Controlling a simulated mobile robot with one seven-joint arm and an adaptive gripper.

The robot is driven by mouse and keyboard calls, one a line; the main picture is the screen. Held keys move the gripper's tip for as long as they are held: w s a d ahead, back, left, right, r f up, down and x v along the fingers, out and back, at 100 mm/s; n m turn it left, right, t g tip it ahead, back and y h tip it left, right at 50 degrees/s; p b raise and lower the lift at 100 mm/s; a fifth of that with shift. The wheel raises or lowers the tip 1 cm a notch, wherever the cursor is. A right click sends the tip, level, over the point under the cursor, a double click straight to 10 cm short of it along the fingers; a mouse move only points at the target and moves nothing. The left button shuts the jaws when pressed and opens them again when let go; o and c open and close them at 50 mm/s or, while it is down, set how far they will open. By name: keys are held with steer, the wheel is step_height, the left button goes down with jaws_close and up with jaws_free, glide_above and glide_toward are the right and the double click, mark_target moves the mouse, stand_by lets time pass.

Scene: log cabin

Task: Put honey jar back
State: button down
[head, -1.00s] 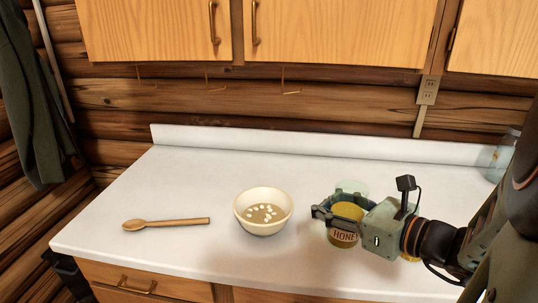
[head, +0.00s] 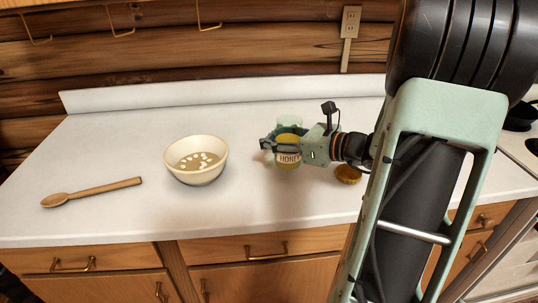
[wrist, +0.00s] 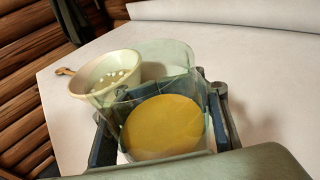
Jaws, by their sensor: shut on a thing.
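The honey jar (head: 288,158) is clear greenish glass with a "HONEY" label and yellow honey inside. It stands upright to the right of the bowl. My gripper (head: 276,143) is shut on it from the right, with fingers along both sides. In the wrist view the yellow honey surface (wrist: 165,125) shows through the jar's open top, between the fingers. I cannot tell whether the jar's bottom touches the counter. A round golden-brown lid (head: 348,174) lies on the counter to the right of the jar, below my wrist.
A cream bowl (head: 196,160) with white pieces in brownish liquid stands left of the jar on the white counter (head: 110,140). A wooden spoon (head: 92,192) lies further left. A stove (head: 521,149) is at the right edge. The counter behind the bowl is clear.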

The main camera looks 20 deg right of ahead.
steer(key=f+b, duration=0.2)
steer(key=w+f+b, duration=0.1)
steer(key=f, duration=0.1)
steer(key=shift+d+f, duration=0.1)
steer(key=shift+d, duration=0.2)
steer(key=shift+s, duration=0.1)
steer(key=c, duration=2)
jaws_free()
steer(key=shift+f+b, duration=0.15)
steer(key=shift+b, duration=0.15)
steer(key=o, duration=1)
